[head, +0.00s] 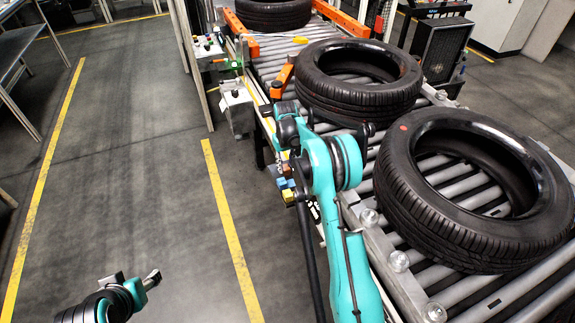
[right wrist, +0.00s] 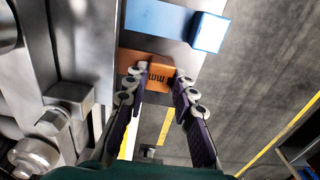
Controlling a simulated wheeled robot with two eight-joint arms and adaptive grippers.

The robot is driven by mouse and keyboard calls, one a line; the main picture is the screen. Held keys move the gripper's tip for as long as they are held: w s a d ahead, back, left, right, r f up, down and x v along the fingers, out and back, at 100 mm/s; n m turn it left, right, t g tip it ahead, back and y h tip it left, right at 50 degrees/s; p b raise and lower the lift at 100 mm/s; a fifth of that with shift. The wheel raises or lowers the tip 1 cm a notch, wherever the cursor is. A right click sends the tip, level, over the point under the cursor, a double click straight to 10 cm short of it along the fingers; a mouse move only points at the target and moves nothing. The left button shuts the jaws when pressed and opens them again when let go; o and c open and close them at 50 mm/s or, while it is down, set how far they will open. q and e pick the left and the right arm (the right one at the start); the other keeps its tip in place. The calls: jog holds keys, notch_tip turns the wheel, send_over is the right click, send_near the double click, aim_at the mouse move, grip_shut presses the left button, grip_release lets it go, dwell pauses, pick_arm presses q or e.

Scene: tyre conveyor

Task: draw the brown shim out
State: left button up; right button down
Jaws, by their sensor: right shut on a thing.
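The brown shim (right wrist: 150,60) is an orange-brown block with dark markings, sticking out from the metal side of the conveyor in the right wrist view. My right gripper (right wrist: 160,82) has its two purple fingers on either side of the shim's outer end and is shut on it. The shim's inner end is hidden. In the head view my right arm covers most of that gripper. My left gripper (head: 133,279) is low at the left of the head view, over bare floor, with its fingers apart and empty.
A blue block (right wrist: 170,18) sticks out beside the brown shim. A yellow block (head: 289,196) shows close by in the head view. Tyres (head: 470,190) lie on the conveyor rollers (head: 470,290). A grey control box (head: 238,108) stands beside the conveyor. The floor at left is clear.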

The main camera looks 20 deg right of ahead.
jog(key=a, duration=0.3)
jog(key=shift+a, duration=0.35)
jog(key=c, duration=1.2)
grip_release()
jog(key=shift+w, duration=0.1)
notch_tip(320, 180, up, 12)
